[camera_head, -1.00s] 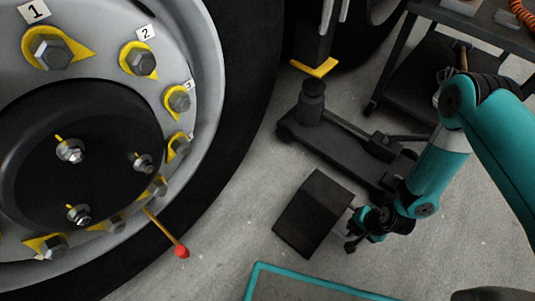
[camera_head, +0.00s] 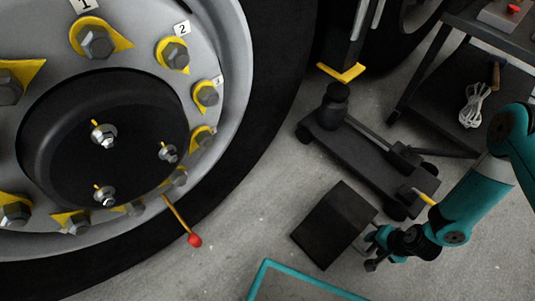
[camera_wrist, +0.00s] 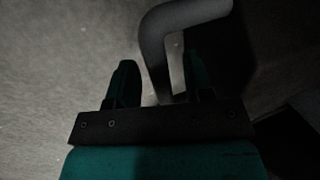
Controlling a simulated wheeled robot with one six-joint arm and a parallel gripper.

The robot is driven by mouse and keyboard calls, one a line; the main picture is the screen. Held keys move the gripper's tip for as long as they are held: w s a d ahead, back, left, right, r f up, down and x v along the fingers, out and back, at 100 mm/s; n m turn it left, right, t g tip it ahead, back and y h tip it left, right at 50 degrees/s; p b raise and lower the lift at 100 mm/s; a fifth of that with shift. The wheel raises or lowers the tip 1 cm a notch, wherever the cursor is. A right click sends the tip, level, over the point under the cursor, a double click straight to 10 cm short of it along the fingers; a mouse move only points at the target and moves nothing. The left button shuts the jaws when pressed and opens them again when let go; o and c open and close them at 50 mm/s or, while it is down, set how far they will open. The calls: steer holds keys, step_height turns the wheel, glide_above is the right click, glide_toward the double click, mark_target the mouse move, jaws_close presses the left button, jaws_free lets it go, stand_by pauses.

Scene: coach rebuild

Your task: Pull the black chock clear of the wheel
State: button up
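The black chock (camera_head: 335,225) lies on the grey floor to the right of the big wheel (camera_head: 232,110). Bare floor shows between it and the tyre in the head view. My gripper (camera_head: 372,248) is low at the chock's right side. In the wrist view a dark bent handle (camera_wrist: 160,50) rises from the chock's side, and the chock's dark body (camera_wrist: 270,50) fills the upper right. My gripper (camera_wrist: 162,78) is open there, with the handle between its fingers, nearer the right one. A gap shows at the left finger. The head view does not show the fingers clearly.
A black floor jack (camera_head: 360,155) stands just behind the chock and my arm. A teal-edged panel (camera_head: 262,272) lies in front.

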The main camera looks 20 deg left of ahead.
stand_by(0.4)
steer(key=p+v, duration=0.6)
steer(key=v, duration=0.1)
steer(key=shift+p, duration=0.4)
steer(key=p+v, duration=0.7)
steer(key=v, duration=1)
steer(key=shift+r, duration=0.2)
